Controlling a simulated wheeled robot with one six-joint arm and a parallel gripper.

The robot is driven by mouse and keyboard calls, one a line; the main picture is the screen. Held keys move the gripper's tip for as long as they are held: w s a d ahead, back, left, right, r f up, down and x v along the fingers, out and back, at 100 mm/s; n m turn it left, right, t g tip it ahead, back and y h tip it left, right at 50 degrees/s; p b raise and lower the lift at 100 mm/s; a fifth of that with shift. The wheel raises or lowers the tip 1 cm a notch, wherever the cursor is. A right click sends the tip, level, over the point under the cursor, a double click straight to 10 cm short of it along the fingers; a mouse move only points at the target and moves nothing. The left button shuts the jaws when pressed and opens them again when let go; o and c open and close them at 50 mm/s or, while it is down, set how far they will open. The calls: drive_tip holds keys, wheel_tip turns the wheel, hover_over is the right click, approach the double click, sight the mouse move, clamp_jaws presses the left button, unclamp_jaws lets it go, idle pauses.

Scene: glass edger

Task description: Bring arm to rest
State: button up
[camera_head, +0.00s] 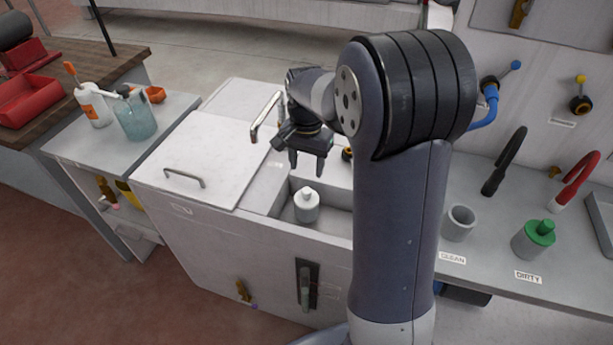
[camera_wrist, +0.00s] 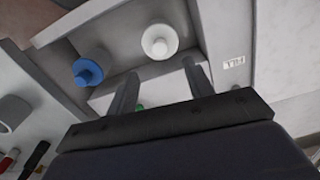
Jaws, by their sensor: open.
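My gripper (camera_head: 308,165) is open and empty. In the head view it hangs above an open compartment in the white cabinet (camera_head: 240,255), with its fingers pointing down. A white bottle (camera_head: 306,207) stands in that compartment, below the fingertips and apart from them. In the wrist view the two fingers (camera_wrist: 157,88) are spread with nothing held between them. The white bottle's top (camera_wrist: 159,42) shows beyond the fingers, with a blue-topped item (camera_wrist: 87,72) to its left. A small green spot between the fingers is too small to tell. My arm hides part of the compartment in the head view.
A white lid (camera_head: 205,160) with a handle covers the cabinet's left part. A metal tap (camera_head: 266,115) rises close to my gripper. At right stand an empty grey cup (camera_head: 459,222) and a green-capped container (camera_head: 534,238). A side table (camera_head: 75,147) at left holds bottles.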

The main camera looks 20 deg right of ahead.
sight(307, 191)
drive_tip(key=shift+r, duration=0.7)
wheel_tip(307, 191, down, 10)
drive_tip(key=shift+f+p, duration=0.1)
drive_tip(key=shift+p, duration=0.3)
drive_tip(key=shift+r, duration=0.25)
drive_tip(key=shift+s, duration=0.15)
